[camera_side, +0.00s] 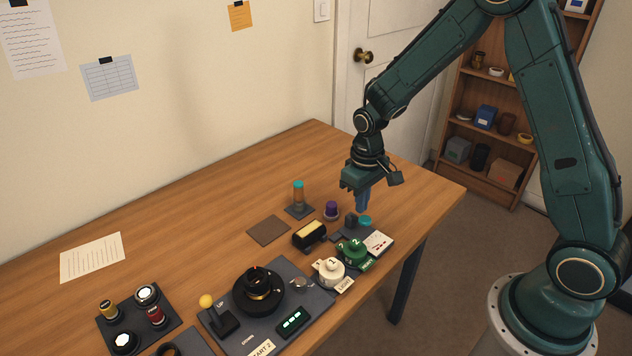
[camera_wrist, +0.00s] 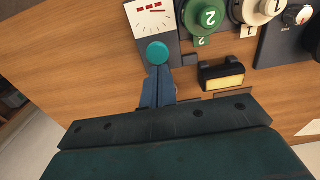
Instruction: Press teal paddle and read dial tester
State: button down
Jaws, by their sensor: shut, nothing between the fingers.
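The teal paddle (camera_side: 365,221) is a small round pad on the dark base of the dial tester, near the table's right edge. It also shows in the wrist view (camera_wrist: 157,53). The dial tester's white face (camera_side: 379,242) sits beside the paddle; in the wrist view the face (camera_wrist: 151,19) shows red marks and a fan of thin lines. I cannot make out a needle reading. My gripper (camera_side: 363,208) is shut and empty, pointing down above the paddle. In the wrist view its blue fingertips (camera_wrist: 158,72) reach the paddle's near edge; I cannot tell whether they touch it.
Green (camera_side: 351,250) and white (camera_side: 329,270) numbered knobs stand left of the tester. A black block with a cream top (camera_side: 310,234), a purple-topped piece (camera_side: 331,209) and a teal-capped cylinder (camera_side: 298,195) are nearby.

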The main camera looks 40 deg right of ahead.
jog(key=shift+f, duration=0.2)
jog(key=shift+f, duration=1.45)
dwell(0.4)
jog(key=shift+r, duration=0.15)
dwell(0.3)
jog(key=shift+r, duration=3.55)
